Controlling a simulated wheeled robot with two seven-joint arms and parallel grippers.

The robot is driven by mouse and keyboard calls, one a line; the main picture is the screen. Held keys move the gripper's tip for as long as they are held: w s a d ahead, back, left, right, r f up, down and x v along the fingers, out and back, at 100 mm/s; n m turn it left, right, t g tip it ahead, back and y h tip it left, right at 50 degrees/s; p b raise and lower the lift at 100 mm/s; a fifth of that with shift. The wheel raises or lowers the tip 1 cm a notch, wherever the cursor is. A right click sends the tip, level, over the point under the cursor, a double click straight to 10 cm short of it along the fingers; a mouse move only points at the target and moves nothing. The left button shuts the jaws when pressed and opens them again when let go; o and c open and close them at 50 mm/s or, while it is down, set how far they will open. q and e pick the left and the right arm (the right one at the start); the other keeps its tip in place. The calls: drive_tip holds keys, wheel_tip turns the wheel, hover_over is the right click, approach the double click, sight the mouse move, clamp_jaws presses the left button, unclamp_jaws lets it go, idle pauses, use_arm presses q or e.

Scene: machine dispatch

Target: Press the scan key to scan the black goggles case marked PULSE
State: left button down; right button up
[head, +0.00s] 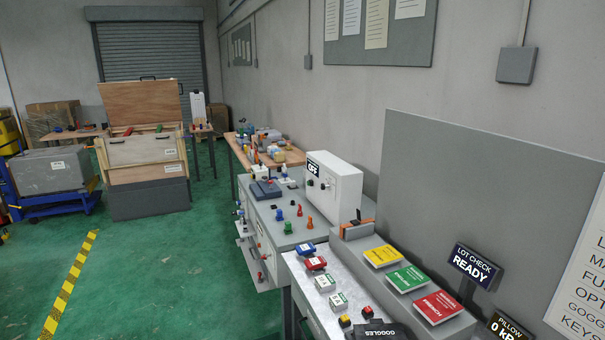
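A black object lettered GOGGLES (380,331) lies at the bottom edge of the head view, cut off by the frame. No PULSE marking is readable on it. Just behind it on the light worktop are small yellow-and-red pieces (345,321) and (367,311); I cannot tell whether either is the scan key. A dark sign (474,265) reads LOT CHECK READY and stands right of the colored cards. Neither of my grippers shows in the head view.
Yellow (382,256), green (407,279) and red (438,307) cards lie on a raised grey ledge. Blue (304,249), red (315,263) and white (325,283) small cases lie left of it. A white box marked OFF (333,187) stands beyond. Green floor is open at left.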

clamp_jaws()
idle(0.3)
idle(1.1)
